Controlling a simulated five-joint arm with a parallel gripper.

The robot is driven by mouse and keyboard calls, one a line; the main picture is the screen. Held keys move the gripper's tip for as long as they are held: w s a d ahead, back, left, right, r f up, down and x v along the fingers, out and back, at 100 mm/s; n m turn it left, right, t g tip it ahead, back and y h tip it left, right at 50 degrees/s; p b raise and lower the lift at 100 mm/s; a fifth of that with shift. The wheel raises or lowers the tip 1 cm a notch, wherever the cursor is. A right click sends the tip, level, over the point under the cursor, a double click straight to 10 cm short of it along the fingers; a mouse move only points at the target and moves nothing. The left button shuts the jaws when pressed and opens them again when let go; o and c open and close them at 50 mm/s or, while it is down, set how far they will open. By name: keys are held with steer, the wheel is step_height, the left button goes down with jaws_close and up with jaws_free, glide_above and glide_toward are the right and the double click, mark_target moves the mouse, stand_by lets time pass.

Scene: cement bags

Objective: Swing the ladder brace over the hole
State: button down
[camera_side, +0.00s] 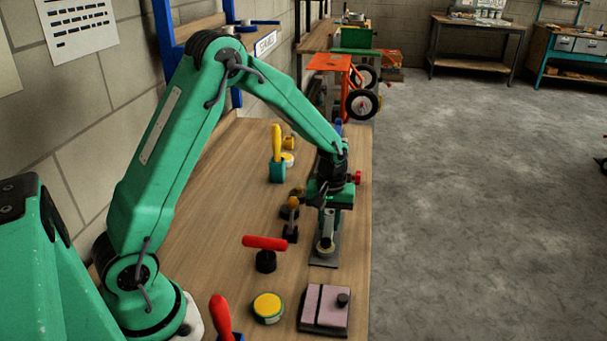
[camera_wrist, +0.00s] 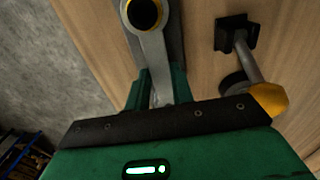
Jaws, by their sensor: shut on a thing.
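My gripper (camera_side: 327,210) points down at the right edge of the wooden bench. In the wrist view my gripper (camera_wrist: 160,88) has its green fingers shut on the shank of a grey metal arm, which looks like the ladder brace (camera_wrist: 155,52). The brace has a rounded end with a dark, yellow-ringed pivot at the top of that view. It lies over a flat grey plate (camera_side: 323,262), whose lower end shows below my gripper in the side view. My gripper hides much of the brace there. I cannot make out the hole in either view.
A lever with an orange knob (camera_side: 293,202) stands close left of my gripper. A red T-handle (camera_side: 265,243), a yellow-lidded tin (camera_side: 267,306) and a pinkish block (camera_side: 323,308) stand nearer the camera. A yellow-handled teal block (camera_side: 277,168) is farther back. Open floor lies right.

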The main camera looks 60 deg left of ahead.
mark_target(328, 228)
steer(key=c, duration=1.2)
jaws_free()
steer(key=shift+r, duration=0.2)
step_height(328, 228, up, 7)
steer(key=shift+f, duration=0.1)
steer(key=shift+r, duration=0.35)
steer(key=s+d+r+m+t, duration=0.2)
steer(key=s+r+m+t, duration=0.15)
steer(key=s+r, duration=0.7)
steer(key=s+d+r+m+t, duration=0.1)
steer(key=s+r+m, duration=0.1)
steer(key=s, duration=0.4)
steer(key=s+d+r+m+t, duration=0.1)
steer(key=s+m, duration=0.2)
steer(key=s, duration=0.3)
steer(key=shift+r+m, duration=0.35)
steer(key=shift+r, duration=0.05)
